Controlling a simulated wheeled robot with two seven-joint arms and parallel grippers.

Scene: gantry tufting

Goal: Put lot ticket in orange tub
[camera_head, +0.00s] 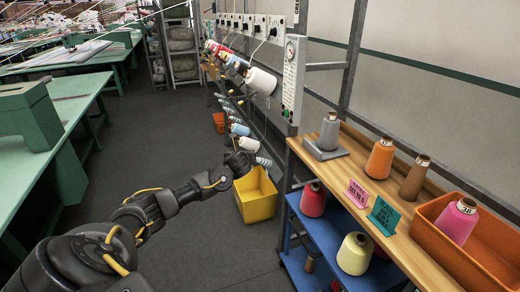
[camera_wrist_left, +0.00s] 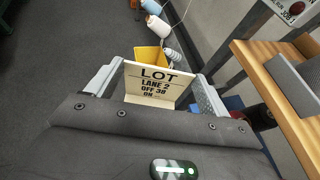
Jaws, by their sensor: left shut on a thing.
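In the left wrist view my left gripper (camera_wrist_left: 157,72) is shut on a cream lot ticket (camera_wrist_left: 158,96), a folded card with black print reading "LOT LANE 2 OFF 38" and a partly hidden lower line. In the head view my left gripper (camera_head: 241,160) is out over the aisle, above a yellow bin; the ticket cannot be made out there. The orange tub (camera_head: 478,262) is on the wooden bench at the lower right, well apart from the gripper. A pink cone (camera_head: 456,222) labelled 38 stands in it. My right gripper is not in view.
The wooden bench (camera_head: 408,213) also holds grey, orange and brown cones, a pink sign (camera_head: 357,193) and a teal sign (camera_head: 383,215). Cones stand on the blue shelf below. The yellow bin (camera_head: 258,203) is on the floor beside the rack. Green tables line the left; the aisle is clear.

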